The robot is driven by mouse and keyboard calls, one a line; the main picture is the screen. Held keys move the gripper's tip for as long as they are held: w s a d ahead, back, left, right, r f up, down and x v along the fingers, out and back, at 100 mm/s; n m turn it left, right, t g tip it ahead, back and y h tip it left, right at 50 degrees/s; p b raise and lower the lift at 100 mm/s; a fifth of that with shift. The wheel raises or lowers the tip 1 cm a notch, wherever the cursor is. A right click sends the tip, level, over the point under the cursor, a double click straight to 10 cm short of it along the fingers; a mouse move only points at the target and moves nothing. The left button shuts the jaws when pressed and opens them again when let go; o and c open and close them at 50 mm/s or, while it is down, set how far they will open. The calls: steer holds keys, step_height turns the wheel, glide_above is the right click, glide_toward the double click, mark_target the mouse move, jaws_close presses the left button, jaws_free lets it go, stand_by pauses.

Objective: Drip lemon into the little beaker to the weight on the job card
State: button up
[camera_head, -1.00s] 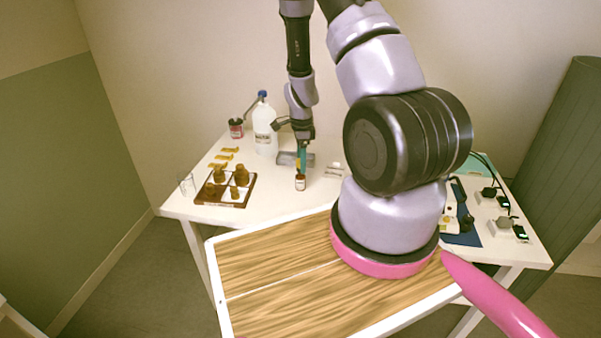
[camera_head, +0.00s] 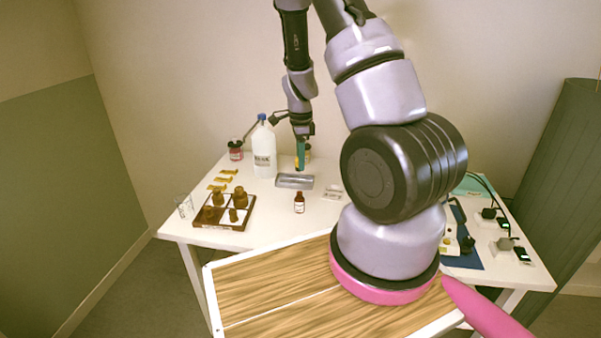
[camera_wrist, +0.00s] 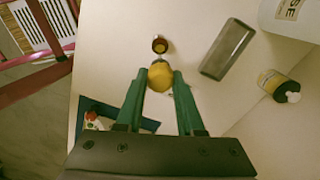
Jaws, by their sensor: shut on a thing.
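My gripper (camera_head: 301,167) is above the table, its green fingers shut on a yellow rounded piece that looks like a dropper bulb (camera_wrist: 160,76). A small amber bottle with a pale label (camera_head: 299,202) stands upright on the table, below and nearer than the gripper. A clear glass vessel, perhaps the beaker (camera_head: 184,206), stands at the table's left edge. A small pale item (camera_head: 333,192), perhaps a card, lies right of the bottle; its writing is unreadable.
A grey metal tray (camera_head: 294,181) lies behind the bottle. A rack (camera_head: 222,223) with several brown bottles stands at left. A large white bottle (camera_head: 264,152) and a red jar (camera_head: 236,150) stand at the back. A yellow-labelled jar (camera_wrist: 273,82) is near the tray.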

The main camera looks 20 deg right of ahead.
steer(key=shift+r, duration=0.5)
steer(key=shift+f, duration=0.2)
steer(key=shift+f, duration=0.75)
jaws_close()
steer(key=shift+f, duration=0.15)
steer(key=shift+f, duration=3.8)
